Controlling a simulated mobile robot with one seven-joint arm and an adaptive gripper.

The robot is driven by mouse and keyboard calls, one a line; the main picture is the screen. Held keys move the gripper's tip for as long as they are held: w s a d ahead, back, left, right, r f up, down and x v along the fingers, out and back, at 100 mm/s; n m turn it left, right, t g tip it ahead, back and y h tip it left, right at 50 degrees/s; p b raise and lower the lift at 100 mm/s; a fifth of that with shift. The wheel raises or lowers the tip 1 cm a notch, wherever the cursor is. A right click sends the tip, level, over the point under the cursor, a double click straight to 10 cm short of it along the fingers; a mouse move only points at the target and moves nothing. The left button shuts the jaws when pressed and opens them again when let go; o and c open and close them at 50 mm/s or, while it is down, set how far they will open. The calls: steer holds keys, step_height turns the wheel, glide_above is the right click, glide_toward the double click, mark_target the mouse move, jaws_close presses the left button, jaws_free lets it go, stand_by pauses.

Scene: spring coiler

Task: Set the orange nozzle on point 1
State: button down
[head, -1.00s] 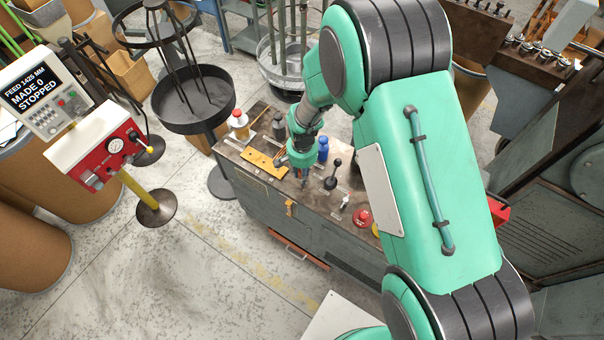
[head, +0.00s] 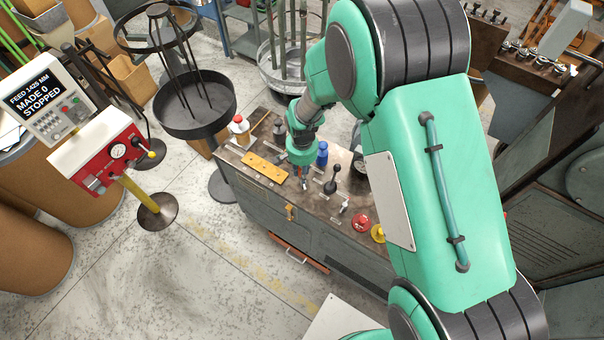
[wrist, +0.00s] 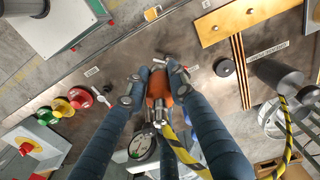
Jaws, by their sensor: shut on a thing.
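The orange nozzle (wrist: 158,84) is between the fingers of my gripper (wrist: 155,84) in the wrist view, with a metal fitting on its near side. My gripper is shut on it. In the head view my gripper (head: 303,182) hangs over the brown bench top (head: 318,203), and the nozzle is too small to make out clearly. The nozzle's height above the bench is hard to tell. Small white labels lie on the bench, one at left (wrist: 92,71) in the wrist view; I cannot read which one is point 1.
A yellow-orange plate with holes (head: 265,168) lies left of my gripper. A blue bottle (head: 322,153) and a black-knobbed lever (head: 333,180) stand close by. A red button (head: 361,222) is farther right. A yellow-black striped hose (wrist: 180,150) runs near my fingers.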

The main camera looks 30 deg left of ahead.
stand_by(0.4)
steer(key=a+f+b, duration=0.2)
steer(key=a+b, duration=0.1)
steer(key=a, duration=2.3)
steer(key=shift+w+f, duration=0.2)
steer(key=shift+w, duration=0.05)
steer(key=shift+f, duration=0.15)
steer(key=b, duration=0.1)
glide_above(251, 158)
steer(key=shift+f, duration=2.1)
steer(key=shift+a+f+b, duration=0.1)
steer(key=shift+f+b, duration=0.5)
steer(key=shift+f, duration=0.25)
steer(key=shift+f+b, duration=0.45)
steer(key=shift+f, duration=0.1)
